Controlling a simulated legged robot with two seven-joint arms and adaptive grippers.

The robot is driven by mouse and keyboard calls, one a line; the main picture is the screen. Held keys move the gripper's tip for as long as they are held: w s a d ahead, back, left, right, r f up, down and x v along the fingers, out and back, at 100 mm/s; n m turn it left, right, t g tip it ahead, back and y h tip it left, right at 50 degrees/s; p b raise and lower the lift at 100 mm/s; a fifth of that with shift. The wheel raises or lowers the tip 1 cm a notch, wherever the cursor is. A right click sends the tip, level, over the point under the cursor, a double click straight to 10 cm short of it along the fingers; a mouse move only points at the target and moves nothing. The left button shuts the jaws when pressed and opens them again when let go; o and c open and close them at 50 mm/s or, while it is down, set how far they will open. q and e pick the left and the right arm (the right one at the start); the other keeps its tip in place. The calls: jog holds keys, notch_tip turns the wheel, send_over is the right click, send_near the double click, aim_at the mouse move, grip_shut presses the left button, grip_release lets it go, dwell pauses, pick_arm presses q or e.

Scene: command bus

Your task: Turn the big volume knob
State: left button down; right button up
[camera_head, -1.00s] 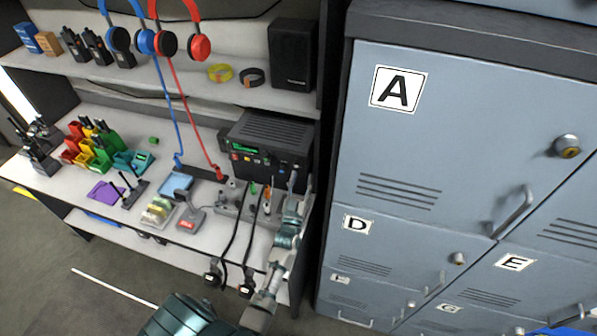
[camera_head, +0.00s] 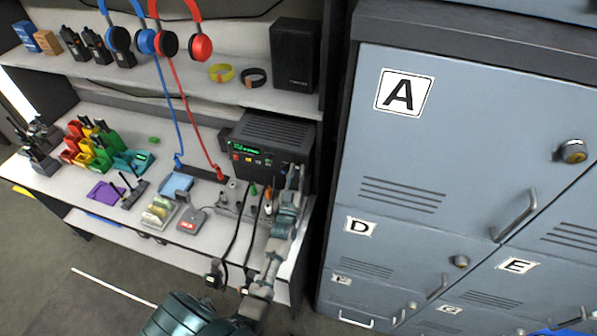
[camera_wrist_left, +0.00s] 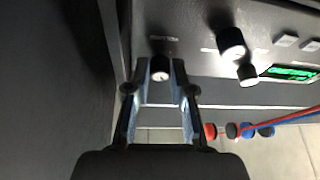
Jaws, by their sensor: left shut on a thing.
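The black radio (camera_head: 270,133) with a green display stands at the right end of the desk. My left gripper (camera_head: 293,172) is at the right end of its front panel. In the left wrist view, a round black knob with a pale face (camera_wrist_left: 160,68) sits between the fingertips of my left gripper (camera_wrist_left: 161,78), which is shut on it. Two other black knobs, one larger (camera_wrist_left: 230,41) and one smaller (camera_wrist_left: 248,73), lie nearer the display (camera_wrist_left: 292,73), clear of the fingers. The label by the held knob is too blurred to read. My right gripper is not in view.
Grey lockers (camera_head: 450,150) stand close on the right of the desk. A grey panel with cables (camera_head: 232,200) lies below the radio, near my arm. A shelf with a black speaker (camera_head: 294,53) is above. Red and blue headset cords hang left of the radio.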

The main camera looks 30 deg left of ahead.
pick_arm(q)
jog(key=shift+a+r+m+h, duration=0.3)
jog(key=shift+m+h, duration=0.1)
jog(key=shift+m, duration=0.3)
jog(key=shift+d, duration=0.1)
jog(key=c, duration=1.1)
grip_release()
jog(key=shift+w+d, duration=0.1)
jog(key=shift+d, duration=0.05)
jog(key=shift+o, duration=0.5)
jog(key=shift+w+d, duration=0.1)
jog(key=shift+s+f, duration=0.25)
jog(key=shift+s, duration=0.15)
jog(key=s+d, duration=0.2)
jog(key=s, duration=0.5)
jog(key=s+d+f, duration=0.1)
jog(key=s+d, duration=0.1)
jog(key=s, duration=0.6)
jog(key=shift+d+f, duration=0.3)
jog(key=shift+d, duration=0.1)
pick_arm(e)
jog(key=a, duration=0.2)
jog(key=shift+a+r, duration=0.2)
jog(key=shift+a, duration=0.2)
